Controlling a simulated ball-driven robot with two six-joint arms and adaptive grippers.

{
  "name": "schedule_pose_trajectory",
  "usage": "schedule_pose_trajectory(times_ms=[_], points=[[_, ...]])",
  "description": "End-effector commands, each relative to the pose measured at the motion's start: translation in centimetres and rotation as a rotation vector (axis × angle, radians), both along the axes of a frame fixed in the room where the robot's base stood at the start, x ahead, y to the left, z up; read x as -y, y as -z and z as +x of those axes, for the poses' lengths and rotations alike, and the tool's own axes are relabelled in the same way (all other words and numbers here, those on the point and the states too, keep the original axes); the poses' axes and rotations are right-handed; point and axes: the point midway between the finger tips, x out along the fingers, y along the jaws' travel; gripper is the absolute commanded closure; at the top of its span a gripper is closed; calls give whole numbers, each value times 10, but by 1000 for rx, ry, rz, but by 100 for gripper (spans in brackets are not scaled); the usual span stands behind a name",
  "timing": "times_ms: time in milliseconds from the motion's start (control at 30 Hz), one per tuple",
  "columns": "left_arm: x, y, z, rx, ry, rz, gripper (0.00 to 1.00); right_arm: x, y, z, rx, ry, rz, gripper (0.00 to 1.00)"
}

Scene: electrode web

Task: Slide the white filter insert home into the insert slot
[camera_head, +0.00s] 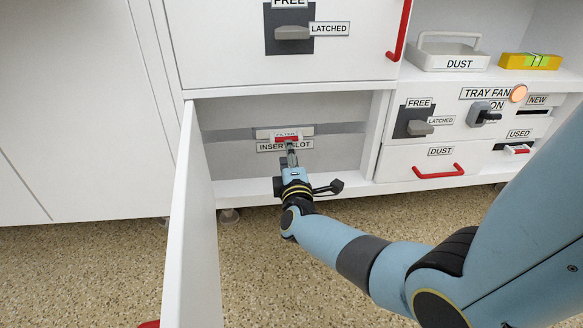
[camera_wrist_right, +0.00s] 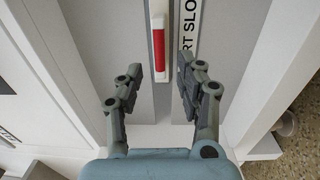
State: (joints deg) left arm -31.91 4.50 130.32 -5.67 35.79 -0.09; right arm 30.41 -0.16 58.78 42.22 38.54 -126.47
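The white filter insert (camera_head: 284,134) with a red strip sits at the insert slot in the back wall of the open lower compartment, just above the slot label (camera_head: 272,147). How deep it sits, I cannot tell. In the wrist view the insert (camera_wrist_right: 158,45) lies straight ahead, between the lines of the two fingers and beyond their tips. My right gripper (camera_head: 291,152) reaches into the compartment just in front of the insert. In the wrist view this gripper (camera_wrist_right: 161,70) is open with nothing between its fingers. My left gripper is not in view.
An open white door (camera_head: 195,235) stands left of the compartment. Above is a closed panel with a red handle (camera_head: 400,30).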

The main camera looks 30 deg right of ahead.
Motion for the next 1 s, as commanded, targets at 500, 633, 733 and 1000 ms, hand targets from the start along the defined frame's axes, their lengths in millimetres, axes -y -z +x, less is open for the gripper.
schedule_pose_trajectory(times_ms=[500,633,733,1000], points=[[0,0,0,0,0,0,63,-26,2,-55,1,0,0,62],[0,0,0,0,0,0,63,-26,2,-55,1,0,0,62],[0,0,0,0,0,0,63,-26,2,-55,1,0,0,62],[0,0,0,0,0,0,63,-25,2,-55,1,0,0,62]])
